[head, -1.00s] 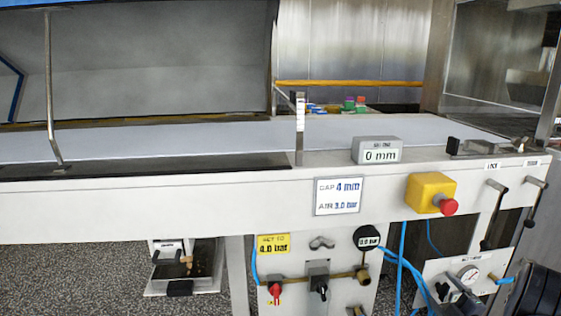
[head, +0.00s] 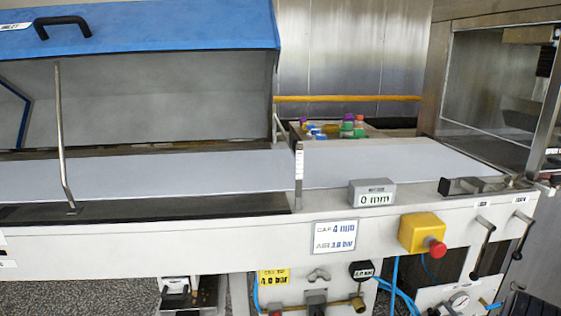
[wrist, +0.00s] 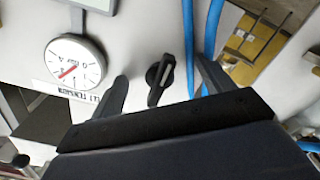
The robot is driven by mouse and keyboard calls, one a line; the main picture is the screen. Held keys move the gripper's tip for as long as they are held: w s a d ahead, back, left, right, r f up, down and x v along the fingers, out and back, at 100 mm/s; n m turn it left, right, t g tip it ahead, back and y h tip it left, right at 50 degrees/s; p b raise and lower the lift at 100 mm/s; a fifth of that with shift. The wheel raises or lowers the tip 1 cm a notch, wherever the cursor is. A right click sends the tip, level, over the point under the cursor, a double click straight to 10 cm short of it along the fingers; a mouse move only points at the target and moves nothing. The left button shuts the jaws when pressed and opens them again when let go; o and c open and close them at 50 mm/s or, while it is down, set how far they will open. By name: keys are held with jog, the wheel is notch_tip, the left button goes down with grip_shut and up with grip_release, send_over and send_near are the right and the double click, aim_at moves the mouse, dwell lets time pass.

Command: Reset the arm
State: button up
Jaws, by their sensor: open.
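My gripper (wrist: 163,86) shows in the wrist view with its two dark fingers spread apart. It is open and nothing is held between the fingers. A black knob (wrist: 160,78) on a pale panel appears in the gap between the fingertips; I see no contact with it. A round white gauge (wrist: 75,62) with a red needle is left of the fingers. In the head view the gripper cannot be made out clearly; dark parts low at the right edge of the panel are too small to tell.
Blue hoses (wrist: 212,35) run close to the right finger. In the head view, a white belt (head: 380,160) runs across the machine under a raised blue lid (head: 170,28). A yellow box with a red button (head: 420,234) and two lever handles (head: 484,240) stick out in front.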

jog(key=shift+r+m+p, duration=0.2)
jog(key=shift+m+p, duration=0.1)
jog(key=shift+p, duration=0.1)
jog(key=s, duration=1)
jog(key=shift+s+d+f, duration=0.2)
jog(key=shift+s+d, duration=0.2)
jog(key=shift+d, duration=0.05)
jog(key=shift+r, duration=0.1)
